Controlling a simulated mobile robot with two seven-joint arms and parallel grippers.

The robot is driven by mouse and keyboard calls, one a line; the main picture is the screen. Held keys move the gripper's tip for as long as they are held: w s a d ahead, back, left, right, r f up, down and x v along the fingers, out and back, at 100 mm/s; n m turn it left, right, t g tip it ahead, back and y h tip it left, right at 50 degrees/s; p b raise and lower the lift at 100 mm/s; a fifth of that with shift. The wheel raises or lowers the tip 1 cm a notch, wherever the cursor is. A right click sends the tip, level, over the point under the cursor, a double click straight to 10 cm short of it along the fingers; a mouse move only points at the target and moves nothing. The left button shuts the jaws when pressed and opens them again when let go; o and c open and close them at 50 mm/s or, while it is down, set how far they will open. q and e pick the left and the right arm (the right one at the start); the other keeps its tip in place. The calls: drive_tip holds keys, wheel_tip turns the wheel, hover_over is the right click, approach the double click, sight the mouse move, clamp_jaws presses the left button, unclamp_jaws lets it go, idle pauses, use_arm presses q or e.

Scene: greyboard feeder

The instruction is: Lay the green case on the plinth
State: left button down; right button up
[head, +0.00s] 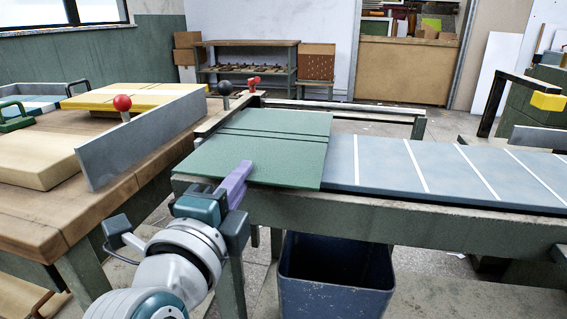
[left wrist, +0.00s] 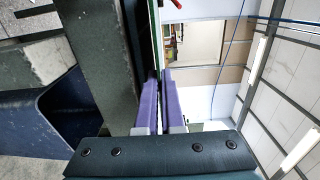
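The green case (head: 262,160) lies flat and opened out, with dark fold lines across it, on the left end of the blue-grey feeder belt. My left gripper (head: 238,182) is at its near edge, purple fingers pointing at the case. In the left wrist view the fingers (left wrist: 160,102) are close together and the thin edge of the case (left wrist: 156,35) runs between them. A thick pale block (head: 38,158), which looks like the plinth, sits on the wooden bench at left, with nothing on top. My right gripper is not in view.
An upright grey metal plate (head: 140,135) stands between the pale block and the feeder. Red (head: 122,103) and black (head: 224,88) knobs stand nearby. A yellow case (head: 130,96) lies behind on the bench. A blue bin (head: 336,275) stands under the feeder. White lines cross the belt (head: 450,172).

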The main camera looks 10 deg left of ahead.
use_arm(q)
drive_tip(key=s+r+p, duration=0.5)
drive_tip(key=s+p, duration=0.5)
drive_tip(key=s, duration=0.3)
drive_tip(key=shift+s+a+r+p, duration=0.15)
drive_tip(key=shift+s+a+p, duration=0.05)
drive_tip(key=shift+s+p, duration=0.15)
